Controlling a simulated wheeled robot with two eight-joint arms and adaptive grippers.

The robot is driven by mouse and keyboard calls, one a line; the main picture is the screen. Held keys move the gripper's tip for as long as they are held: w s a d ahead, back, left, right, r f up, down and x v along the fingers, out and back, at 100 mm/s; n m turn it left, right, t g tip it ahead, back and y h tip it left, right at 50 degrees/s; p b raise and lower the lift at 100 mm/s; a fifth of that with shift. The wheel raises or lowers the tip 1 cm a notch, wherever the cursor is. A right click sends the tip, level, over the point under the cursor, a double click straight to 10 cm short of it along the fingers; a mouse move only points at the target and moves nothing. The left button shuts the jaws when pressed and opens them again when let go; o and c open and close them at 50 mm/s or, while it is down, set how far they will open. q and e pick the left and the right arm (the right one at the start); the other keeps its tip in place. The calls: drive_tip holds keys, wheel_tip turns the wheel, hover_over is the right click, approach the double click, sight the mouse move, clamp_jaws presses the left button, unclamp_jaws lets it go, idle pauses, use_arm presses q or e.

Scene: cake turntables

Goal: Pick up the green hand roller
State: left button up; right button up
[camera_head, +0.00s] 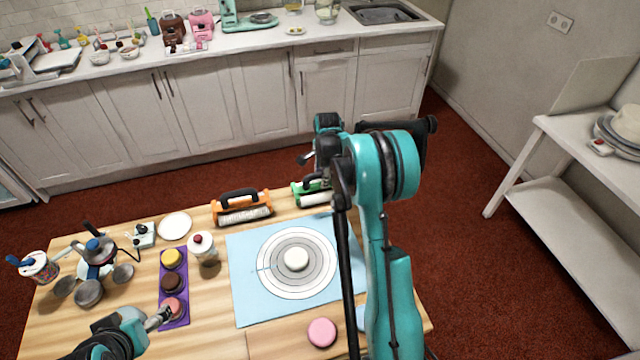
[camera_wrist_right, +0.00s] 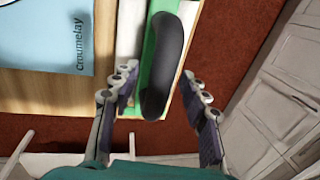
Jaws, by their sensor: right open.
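The green hand roller (camera_head: 300,189) lies at the far edge of the wooden table, partly hidden by my right arm in the head view. In the right wrist view its green body (camera_wrist_right: 150,42) and black curved handle (camera_wrist_right: 169,62) show. My right gripper (camera_wrist_right: 159,110) is open, with one finger on each side of the handle's near end and visible gaps to both. In the head view much of this gripper is hidden by its own arm. My left gripper (camera_head: 160,317) is at the lower left, near the purple tray; its jaw opening is too small to judge.
An orange hand roller (camera_head: 241,208) stands just left of the green one. A purple tray (camera_head: 187,258), a white-lidded jar (camera_head: 201,244) and a pink disc (camera_head: 322,332) share the table.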

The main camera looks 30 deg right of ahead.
drive_tip(key=shift+r, duration=0.1)
clamp_jaws()
idle(0.3)
drive_tip(key=shift+r, duration=0.55)
drive_tip(key=r+p, duration=0.1)
drive_tip(key=r, duration=0.1)
drive_tip(key=s+r+p, duration=0.1)
drive_tip(key=shift+d+r, duration=0.2)
drive_tip(key=shift+r, duration=0.2)
drive_tip(key=s+d+r+p, duration=0.2)
drive_tip(key=s+d+r, duration=0.2)
drive_tip(key=s, duration=0.6)
wheel_tip(320, 180, up, 2)
drive_tip(key=shift+r, duration=0.1)
